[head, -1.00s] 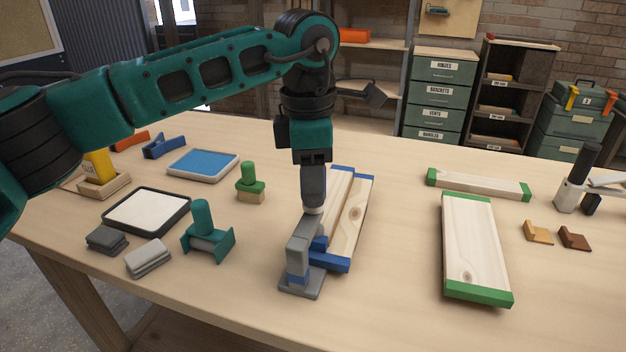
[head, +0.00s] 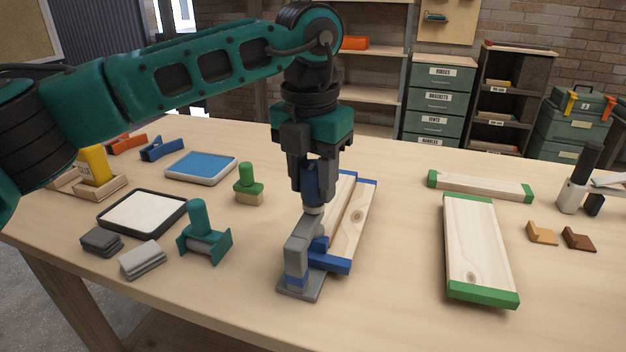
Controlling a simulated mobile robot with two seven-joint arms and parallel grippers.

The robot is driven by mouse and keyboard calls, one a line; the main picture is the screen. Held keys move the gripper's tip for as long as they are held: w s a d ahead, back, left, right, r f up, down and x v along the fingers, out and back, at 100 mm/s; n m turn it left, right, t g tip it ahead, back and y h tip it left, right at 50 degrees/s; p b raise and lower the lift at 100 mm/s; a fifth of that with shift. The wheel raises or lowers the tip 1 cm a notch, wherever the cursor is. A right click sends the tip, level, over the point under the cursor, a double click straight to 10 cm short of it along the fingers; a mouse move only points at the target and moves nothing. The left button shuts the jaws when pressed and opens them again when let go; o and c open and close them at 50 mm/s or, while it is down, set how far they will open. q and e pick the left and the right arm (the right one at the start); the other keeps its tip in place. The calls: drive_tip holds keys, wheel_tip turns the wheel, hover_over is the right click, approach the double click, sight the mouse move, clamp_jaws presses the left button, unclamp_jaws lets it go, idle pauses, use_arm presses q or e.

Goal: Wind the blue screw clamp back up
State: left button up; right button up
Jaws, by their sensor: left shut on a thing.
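The blue screw clamp stands on the workbench as a grey frame (head: 297,258) with a blue band near its base. Its blue handle (head: 311,182) is at the top, above a pale collar. My left gripper (head: 312,188) points straight down and is shut on the blue handle. The clamp stands at the near end of two blue-ended wooden boards (head: 350,222) lying side by side. The clamp's jaw area is partly hidden behind its frame. My right gripper is not in view.
Green-ended boards (head: 477,245) lie to the right. A green-handled tool (head: 203,236), a small green stamp-like block (head: 248,184), grey pads (head: 142,259) and a white tray (head: 143,212) are to the left. Bare bench (head: 400,230) lies between the board groups.

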sight(313, 168)
use_arm(q)
drive_tip(key=n+b, duration=0.1)
drive_tip(key=n, duration=0.4)
drive_tip(key=shift+s+f+n, duration=0.1)
drive_tip(key=shift+f+n, duration=0.05)
drive_tip(key=shift+n, duration=0.15)
idle(0.4)
drive_tip(key=o, duration=1.1)
drive_tip(key=shift+c, duration=0.2)
wheel_tip(313, 168, up, 13)
drive_tip(key=p, duration=0.1)
drive_tip(key=shift+s+p, duration=0.35)
drive_tip(key=shift+s, duration=0.05)
